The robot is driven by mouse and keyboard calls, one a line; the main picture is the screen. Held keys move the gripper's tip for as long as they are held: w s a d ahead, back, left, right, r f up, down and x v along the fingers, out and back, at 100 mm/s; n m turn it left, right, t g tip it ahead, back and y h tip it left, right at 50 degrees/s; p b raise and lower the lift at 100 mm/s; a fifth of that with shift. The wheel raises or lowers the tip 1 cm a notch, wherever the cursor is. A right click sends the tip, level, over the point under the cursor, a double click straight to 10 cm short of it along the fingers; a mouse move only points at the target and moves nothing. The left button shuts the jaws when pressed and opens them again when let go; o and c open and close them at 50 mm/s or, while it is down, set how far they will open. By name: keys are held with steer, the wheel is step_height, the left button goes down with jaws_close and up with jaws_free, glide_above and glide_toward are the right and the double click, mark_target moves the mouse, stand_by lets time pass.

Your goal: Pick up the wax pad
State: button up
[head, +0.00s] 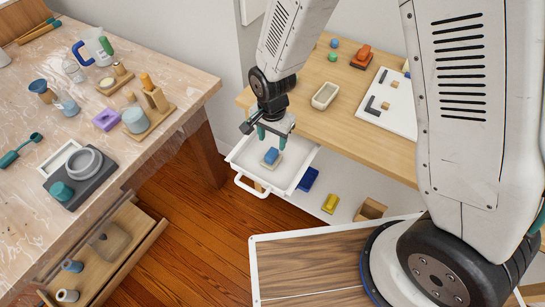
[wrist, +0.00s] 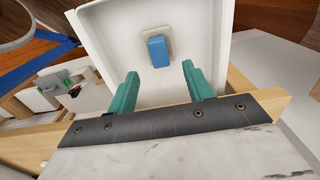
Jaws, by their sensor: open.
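A pale cream pad (wrist: 166,32) lies in the open white drawer (head: 245,152) with a blue block (wrist: 157,50) on top of it. I take this cream-and-blue piece for the wax pad; I cannot tell whether its two parts are joined. It also shows in the head view as the blue block (head: 271,156) on the cream pad (head: 262,163). My gripper (head: 271,139) is above the drawer, its teal fingers open and empty. In the wrist view, the piece is beyond the fingertips (wrist: 160,70), roughly centred between them and apart from them.
The wooden table (head: 345,135) behind holds a cream dish (head: 325,96) and a white board (head: 388,112). A dark blue block (head: 308,179) and a yellow piece (head: 330,203) lie on a low shelf. A cluttered workbench (head: 180,78) stands left.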

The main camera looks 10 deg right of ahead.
mark_target(272, 151)
step_height(272, 151, down, 7)
steer(key=shift+f, duration=0.1)
stand_by(0.3)
jaws_close()
step_height(272, 151, up, 10)
steer(key=shift+r, duration=0.1)
stand_by(0.6)
steer(key=c, duration=0.9)
jaws_free()
steer(key=shift+c, duration=0.3)
